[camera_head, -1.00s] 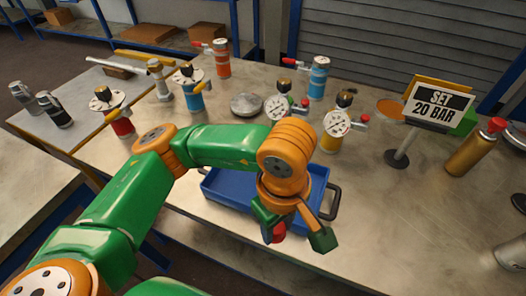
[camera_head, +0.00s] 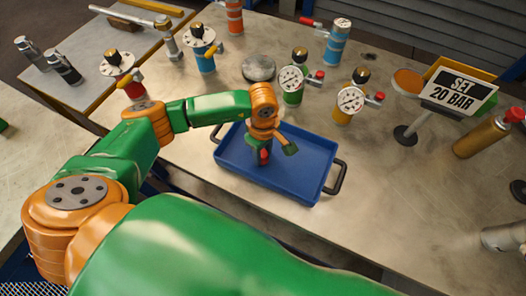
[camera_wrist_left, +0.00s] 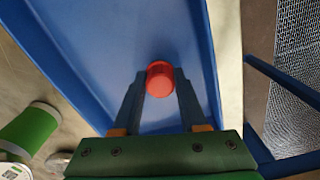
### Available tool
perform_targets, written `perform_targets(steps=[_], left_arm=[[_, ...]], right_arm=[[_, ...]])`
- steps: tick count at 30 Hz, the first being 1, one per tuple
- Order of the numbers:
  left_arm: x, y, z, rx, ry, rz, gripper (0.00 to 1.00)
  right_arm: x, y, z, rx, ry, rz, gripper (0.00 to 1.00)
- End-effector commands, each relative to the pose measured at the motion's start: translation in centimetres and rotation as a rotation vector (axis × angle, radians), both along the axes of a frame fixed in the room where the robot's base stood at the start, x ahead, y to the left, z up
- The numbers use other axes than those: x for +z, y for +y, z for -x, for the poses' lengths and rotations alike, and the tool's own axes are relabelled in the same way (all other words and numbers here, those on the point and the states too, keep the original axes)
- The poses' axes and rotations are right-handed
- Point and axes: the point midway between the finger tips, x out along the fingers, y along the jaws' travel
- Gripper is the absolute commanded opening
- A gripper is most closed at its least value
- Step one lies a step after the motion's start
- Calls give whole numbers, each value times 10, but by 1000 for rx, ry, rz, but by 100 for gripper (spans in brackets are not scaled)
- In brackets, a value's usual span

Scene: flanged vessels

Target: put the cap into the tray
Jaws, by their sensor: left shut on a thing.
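The cap is small, red and round. It sits between the fingertips of my left gripper (camera_head: 268,156) in the head view, where the cap (camera_head: 264,157) shows only in part. The left wrist view shows the cap (camera_wrist_left: 160,79) clearly, with a finger on each side; the gripper is shut on it. The blue tray (camera_head: 310,188) has raised walls and dark handles. Gripper and cap are over the tray's inside, and its blue floor (camera_wrist_left: 120,45) fills the wrist view behind the cap. I cannot tell the exact height above the floor. My right gripper is not in view.
Vessels with gauges, one green (camera_head: 292,88) and one yellow (camera_head: 348,103), stand behind the tray. A "SET 20 BAR" sign (camera_head: 458,92) and a brass-coloured cylinder (camera_head: 482,137) stand right. A grey disc (camera_head: 258,67) lies behind. The table right of the tray is mostly clear.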

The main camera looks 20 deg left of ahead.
Motion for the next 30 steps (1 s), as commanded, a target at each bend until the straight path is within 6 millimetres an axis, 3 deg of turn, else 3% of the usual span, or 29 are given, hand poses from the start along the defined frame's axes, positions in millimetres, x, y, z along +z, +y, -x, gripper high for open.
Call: perform_targets(steps=[3,12,13,16,25,30], left_arm=[[-10,0,0,-1,0,-1,0],[-14,0,0,-1,-1,-1,0],[-13,0,0,-1,-1,-1,47],[-12,0,0,-1,-1,-1,72],[-9,-1,0,-1,-1,0,72],[12,-1,-1,-2,-5,1,72]], right_arm=[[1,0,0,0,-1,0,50],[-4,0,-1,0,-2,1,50],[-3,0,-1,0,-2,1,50],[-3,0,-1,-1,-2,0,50],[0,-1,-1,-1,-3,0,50],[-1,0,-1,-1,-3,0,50]])
